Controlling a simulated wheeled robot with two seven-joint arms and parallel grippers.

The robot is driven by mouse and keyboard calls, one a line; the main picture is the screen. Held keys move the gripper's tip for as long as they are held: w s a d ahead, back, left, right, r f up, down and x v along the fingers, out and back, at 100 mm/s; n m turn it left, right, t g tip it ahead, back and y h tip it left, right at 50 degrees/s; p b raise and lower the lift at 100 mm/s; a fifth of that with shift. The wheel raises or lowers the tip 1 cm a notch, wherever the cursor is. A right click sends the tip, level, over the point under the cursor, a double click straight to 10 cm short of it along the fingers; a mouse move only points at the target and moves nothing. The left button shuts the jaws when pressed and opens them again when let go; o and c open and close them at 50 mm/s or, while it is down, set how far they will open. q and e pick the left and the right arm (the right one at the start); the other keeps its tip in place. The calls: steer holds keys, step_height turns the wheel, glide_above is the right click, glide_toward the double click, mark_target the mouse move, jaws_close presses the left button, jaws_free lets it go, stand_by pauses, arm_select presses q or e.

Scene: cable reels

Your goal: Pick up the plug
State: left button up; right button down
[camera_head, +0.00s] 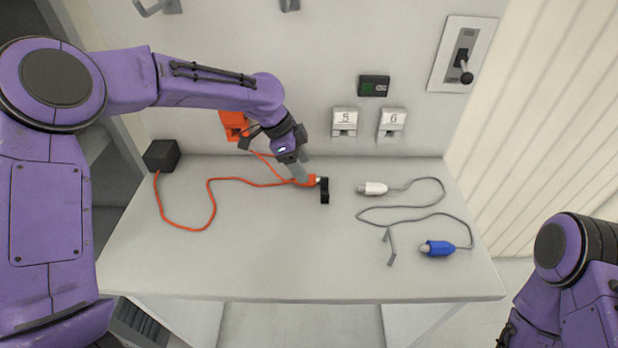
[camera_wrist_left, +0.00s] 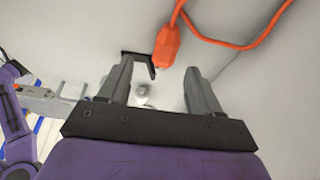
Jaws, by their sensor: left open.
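An orange plug (camera_head: 312,180) on an orange cable lies on the grey table, beside a small black bracket (camera_head: 324,192). My left gripper (camera_head: 301,175) reaches down over the plug from the upper left and hides part of it. In the left wrist view the two fingers of my left gripper (camera_wrist_left: 160,70) are apart. The orange plug (camera_wrist_left: 167,46) shows just beyond the fingertips, with the black bracket (camera_wrist_left: 141,62) beside it. I cannot tell whether a finger touches the plug. My right arm shows at the lower right; its gripper is not clearly seen.
The orange cable (camera_head: 211,200) runs left to a black box (camera_head: 161,156). A white plug (camera_head: 373,188) and a blue plug (camera_head: 437,248) share a grey cable, near a thin grey bracket (camera_head: 391,246). Sockets marked 5 (camera_head: 344,122) and 6 (camera_head: 391,123) are on the back wall. The front-left table is clear.

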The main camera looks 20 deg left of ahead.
arm_select(q)
steer(key=f, duration=0.3)
steer(key=w+f, duration=0.1)
steer(key=shift+d+f+p, duration=0.35)
steer(key=shift+d+p, duration=0.05)
steer(key=shift+d, duration=0.1)
steer(key=shift+s, duration=0.1)
steer(key=shift+c, duration=0.3)
jaws_close()
step_height(320, 180, up, 10)
steer(key=b, duration=0.1)
steer(key=c, duration=0.6)
jaws_free()
jaws_close()
